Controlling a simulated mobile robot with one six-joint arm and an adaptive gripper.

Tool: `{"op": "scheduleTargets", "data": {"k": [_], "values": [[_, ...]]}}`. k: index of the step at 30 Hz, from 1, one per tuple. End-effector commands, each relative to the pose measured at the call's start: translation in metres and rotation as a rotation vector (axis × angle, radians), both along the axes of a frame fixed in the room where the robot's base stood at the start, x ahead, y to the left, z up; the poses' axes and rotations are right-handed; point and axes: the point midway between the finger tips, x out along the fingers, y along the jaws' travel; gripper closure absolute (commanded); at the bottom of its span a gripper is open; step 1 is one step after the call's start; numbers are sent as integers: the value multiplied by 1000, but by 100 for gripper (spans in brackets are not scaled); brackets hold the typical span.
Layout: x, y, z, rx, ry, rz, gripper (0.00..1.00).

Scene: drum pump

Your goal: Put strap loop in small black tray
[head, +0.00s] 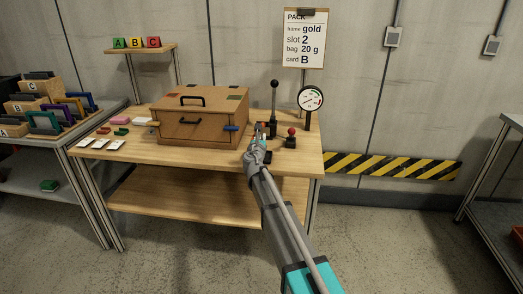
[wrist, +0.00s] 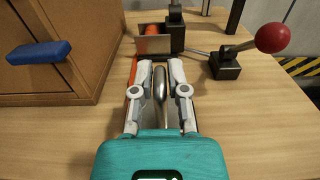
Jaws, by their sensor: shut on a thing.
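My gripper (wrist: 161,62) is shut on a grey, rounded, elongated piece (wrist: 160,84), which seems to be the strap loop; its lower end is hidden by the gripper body. In the head view my gripper (head: 259,132) is over the right part of the bench, just right of the wooden box. A dark piece (head: 268,157), perhaps the small black tray, lies beside it near the bench's front edge. In the wrist view a dark-edged area shows under the fingers, with an orange strip (wrist: 133,72) on its left; I cannot tell whether they touch.
The wooden box (head: 201,113) with a blue handle (wrist: 39,53) stands close on the left. A red-knobbed lever (wrist: 272,38), a black lever (head: 274,95) and a dial gauge (head: 311,98) stand close by. A metal-fronted holder (wrist: 153,44) with an orange piece is just ahead.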

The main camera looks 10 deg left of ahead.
Motion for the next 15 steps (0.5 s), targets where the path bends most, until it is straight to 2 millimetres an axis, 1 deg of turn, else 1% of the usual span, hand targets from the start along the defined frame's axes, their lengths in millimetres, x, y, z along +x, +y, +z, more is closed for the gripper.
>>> {"op": "scheduleTargets", "data": {"k": [11,15], "values": [[1,0,-1,0,0,0,100],[4,-1,-5,0,0,0,100]]}}
